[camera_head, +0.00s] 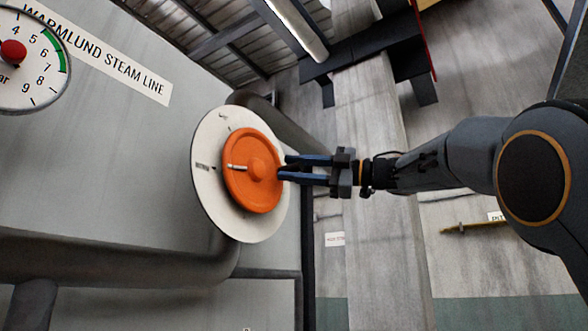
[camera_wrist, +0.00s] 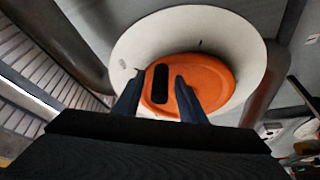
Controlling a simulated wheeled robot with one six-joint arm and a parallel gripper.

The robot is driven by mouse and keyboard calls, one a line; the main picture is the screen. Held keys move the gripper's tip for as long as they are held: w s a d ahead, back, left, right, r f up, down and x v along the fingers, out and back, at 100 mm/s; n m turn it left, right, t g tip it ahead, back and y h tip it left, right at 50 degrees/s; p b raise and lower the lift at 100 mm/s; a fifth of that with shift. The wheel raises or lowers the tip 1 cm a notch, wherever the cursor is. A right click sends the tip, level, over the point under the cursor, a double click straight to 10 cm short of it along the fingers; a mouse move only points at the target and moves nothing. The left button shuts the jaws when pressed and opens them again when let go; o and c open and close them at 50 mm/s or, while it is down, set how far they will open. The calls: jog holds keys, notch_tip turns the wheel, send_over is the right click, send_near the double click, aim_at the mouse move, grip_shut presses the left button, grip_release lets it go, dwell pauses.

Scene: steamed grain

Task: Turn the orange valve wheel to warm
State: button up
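The orange valve wheel (camera_head: 240,190) sits on a round white dial plate (camera_head: 207,195) with small dark markings too small to read. A short white pointer line on the wheel points left, toward one marking. My gripper (camera_head: 283,168) comes from the right, its blue-grey fingers apart and facing the wheel's hub. In the wrist view the wheel (camera_wrist: 213,82) fills the middle, in front of the white plate (camera_wrist: 150,38). The fingers of my gripper (camera_wrist: 157,88) stand either side of a dark elongated shape on the wheel. I cannot tell whether they touch the wheel.
A pressure gauge (camera_head: 22,85) with a red centre and a label reading WARMLUND STEAM LINE (camera_head: 120,62) are on the grey panel at upper left. A thick grey pipe (camera_head: 130,258) runs below the dial. Open space lies right of the wheel, around my arm.

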jog(key=b+v, duration=0.3)
jog(key=v, duration=0.4)
jog(key=shift+d, duration=0.35)
